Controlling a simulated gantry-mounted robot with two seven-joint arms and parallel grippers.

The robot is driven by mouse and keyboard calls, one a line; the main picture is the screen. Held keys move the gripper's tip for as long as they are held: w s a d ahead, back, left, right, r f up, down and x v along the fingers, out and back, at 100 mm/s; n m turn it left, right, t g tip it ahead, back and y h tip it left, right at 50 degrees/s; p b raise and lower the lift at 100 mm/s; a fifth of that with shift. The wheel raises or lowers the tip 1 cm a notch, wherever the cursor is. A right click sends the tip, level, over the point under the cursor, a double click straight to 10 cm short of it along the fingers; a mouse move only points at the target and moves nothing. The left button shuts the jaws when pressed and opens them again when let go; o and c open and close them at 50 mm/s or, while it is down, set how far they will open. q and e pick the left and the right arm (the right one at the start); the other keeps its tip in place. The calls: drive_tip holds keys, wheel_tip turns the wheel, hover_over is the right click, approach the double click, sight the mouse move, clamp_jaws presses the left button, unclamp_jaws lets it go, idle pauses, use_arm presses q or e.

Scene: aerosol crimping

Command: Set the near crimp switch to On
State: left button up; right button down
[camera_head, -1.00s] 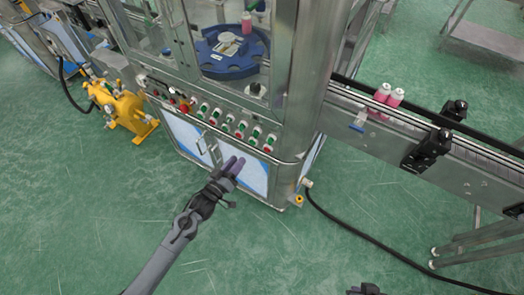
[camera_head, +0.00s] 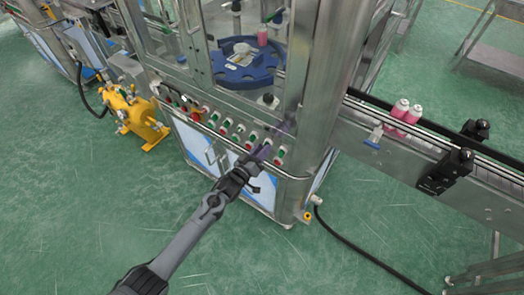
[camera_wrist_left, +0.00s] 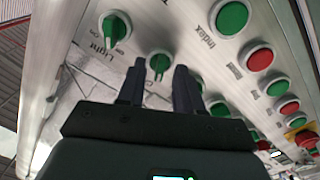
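The control panel (camera_head: 222,125) on the machine front carries rows of green and red buttons and knobs. In the left wrist view, a green rotary switch (camera_wrist_left: 160,64) lies just beyond and between my left fingertips, and a second green rotary switch (camera_wrist_left: 115,28) sits to its upper left. No label naming crimp is readable, so I cannot tell which switch is the near crimp one. My left gripper (camera_head: 277,143) is at the panel's right end; its fingers are apart with a gap between them (camera_wrist_left: 160,68). Contact with the switch cannot be told. My right gripper is out of view.
Green Index (camera_wrist_left: 232,17) and red (camera_wrist_left: 258,58) buttons lie right of the fingers. A metal rail (camera_head: 215,143) runs below the panel. A yellow pump (camera_head: 130,112) stands left. The floor in front is clear.

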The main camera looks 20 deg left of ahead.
use_arm(q)
drive_tip(key=shift+w+d, duration=0.1)
drive_tip(key=shift+w, duration=0.15)
drive_tip(key=shift+c, duration=0.4)
clamp_jaws()
drive_tip(key=m, duration=1.1)
drive_tip(key=shift+m, duration=0.6)
